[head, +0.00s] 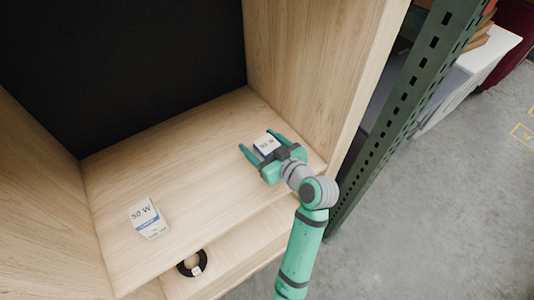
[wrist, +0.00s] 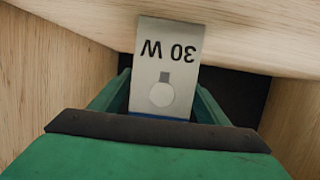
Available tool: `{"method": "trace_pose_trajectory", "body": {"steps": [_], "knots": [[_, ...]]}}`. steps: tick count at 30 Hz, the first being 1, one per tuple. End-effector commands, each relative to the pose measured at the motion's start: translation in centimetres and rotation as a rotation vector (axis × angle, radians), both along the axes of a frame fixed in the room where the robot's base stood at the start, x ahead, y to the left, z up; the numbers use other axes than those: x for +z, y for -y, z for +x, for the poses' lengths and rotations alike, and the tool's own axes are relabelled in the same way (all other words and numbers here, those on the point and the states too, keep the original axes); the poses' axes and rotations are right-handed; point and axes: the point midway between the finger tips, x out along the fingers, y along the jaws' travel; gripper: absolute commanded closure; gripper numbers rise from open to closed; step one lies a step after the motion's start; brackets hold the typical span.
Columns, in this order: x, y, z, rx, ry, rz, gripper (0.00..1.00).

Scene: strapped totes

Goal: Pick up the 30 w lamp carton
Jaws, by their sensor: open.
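The 30 w lamp carton (head: 266,144) is a small white box with a blue band, on the wooden shelf near its right side. In the wrist view the carton (wrist: 168,60) shows "30 W" upside down and a bulb picture. My gripper (head: 258,141) is open, with one finger on each side of the carton. In the wrist view my gripper (wrist: 163,95) has its green fingers flanking the carton's lower part, which is partly hidden. I cannot tell whether either finger touches it.
A second white carton marked "50 W" (head: 148,219) stands on the shelf (head: 190,160) at the left. A black ring (head: 191,263) lies on the level below. The wooden right wall (head: 310,70) is close to my gripper. A green metal upright (head: 405,100) stands outside it.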

Motion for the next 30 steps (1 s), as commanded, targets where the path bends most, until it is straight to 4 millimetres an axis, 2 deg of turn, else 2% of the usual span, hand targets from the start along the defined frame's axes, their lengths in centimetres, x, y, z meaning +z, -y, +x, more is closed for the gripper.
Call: {"method": "trace_pose_trajectory", "body": {"steps": [2,8,9,20,26,30], "knots": [[0.0,0.0,0.0,0.000,0.000,0.000,0.31],[0.0,0.0,0.0,0.000,0.000,0.000,0.76],[0.0,0.0,0.0,0.000,0.000,0.000,0.78],[0.3,0.0,0.0,0.000,0.001,0.000,0.78],[1.7,0.0,0.0,0.001,0.003,-0.001,0.78],[3.5,-0.1,0.0,0.002,0.005,0.000,0.78]]}}
